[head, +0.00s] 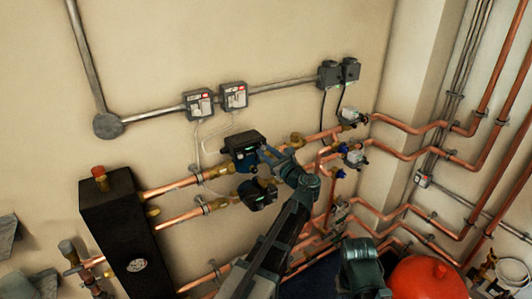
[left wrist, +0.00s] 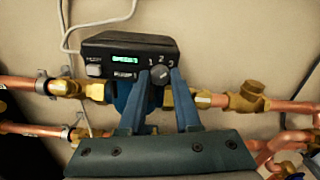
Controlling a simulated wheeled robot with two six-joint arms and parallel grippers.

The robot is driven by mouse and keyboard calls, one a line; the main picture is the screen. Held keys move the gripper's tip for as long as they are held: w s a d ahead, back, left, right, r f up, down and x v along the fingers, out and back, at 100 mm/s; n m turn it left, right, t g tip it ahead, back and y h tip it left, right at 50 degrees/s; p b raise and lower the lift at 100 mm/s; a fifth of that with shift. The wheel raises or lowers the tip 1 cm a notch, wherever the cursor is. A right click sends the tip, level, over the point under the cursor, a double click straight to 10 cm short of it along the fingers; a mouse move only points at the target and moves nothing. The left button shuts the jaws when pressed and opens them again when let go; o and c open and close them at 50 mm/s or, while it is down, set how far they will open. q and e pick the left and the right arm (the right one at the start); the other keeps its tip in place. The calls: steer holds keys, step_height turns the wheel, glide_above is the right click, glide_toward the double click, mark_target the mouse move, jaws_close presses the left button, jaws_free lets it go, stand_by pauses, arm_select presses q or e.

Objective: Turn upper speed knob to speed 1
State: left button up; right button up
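The upper pump head (head: 243,145) is a black box on the upper copper pipe. In the left wrist view its face (left wrist: 112,47) has a green lit display, the last character hard to read, and marks 1, 2 and 3 around a round grey speed knob (left wrist: 160,74). My left gripper (head: 268,156) is at the pump's right side in the head view. In the left wrist view its two fingers (left wrist: 159,77) stand apart, one on each side of the knob; whether they touch it is unclear. A dark part of my right arm (head: 361,266) shows low down; its fingers cannot be made out.
A second, lower pump (head: 258,194) sits just below the upper one. A black cabinet (head: 127,235) stands at left and a red tank (head: 428,279) at lower right. Copper pipes and valves run along the wall right of the pumps. Two wall boxes (head: 233,95) sit above.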

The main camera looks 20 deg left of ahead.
arm_select(q)
jaws_close()
steer(key=shift+n, duration=0.3)
steer(key=n, duration=0.3)
steer(key=shift+n, duration=0.4)
steer(key=n, duration=0.3)
steer(key=shift+n, duration=0.3)
steer(key=n, duration=0.5)
steer(key=shift+s+n, duration=0.1)
steer(key=shift+n, duration=2.3)
